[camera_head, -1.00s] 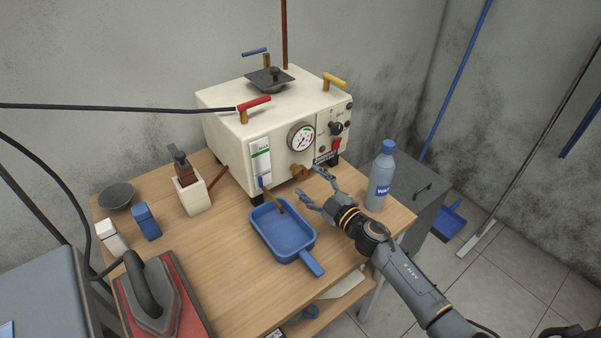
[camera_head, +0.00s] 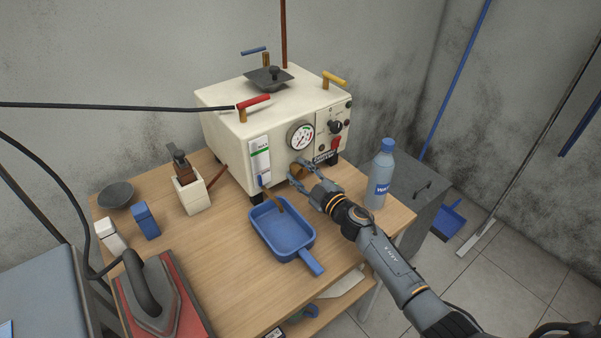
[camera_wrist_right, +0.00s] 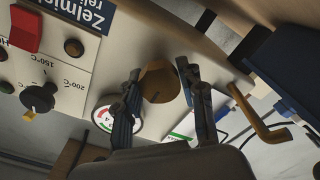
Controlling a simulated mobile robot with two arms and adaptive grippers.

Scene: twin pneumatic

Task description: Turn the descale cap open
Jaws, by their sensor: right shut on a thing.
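The descale cap is a brass-brown knob (camera_head: 298,172) low on the front of the cream boiler box (camera_head: 228,142). In the right wrist view the cap (camera_wrist_right: 159,84) shows its faceted face between my fingers. My right gripper (camera_head: 297,173) is at the boiler's front and shut on the cap, with one finger on each side of it; it also shows in the right wrist view (camera_wrist_right: 158,80). The fingers partly hide the cap in the head view. My left gripper is not in view.
A blue tray (camera_head: 286,232) sits on the table (camera_head: 222,262) below the boiler front. A water bottle (camera_head: 381,176) stands close to my right gripper. An iron (camera_head: 158,295) is at the front left. A small lever (camera_wrist_right: 262,125) is near the cap.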

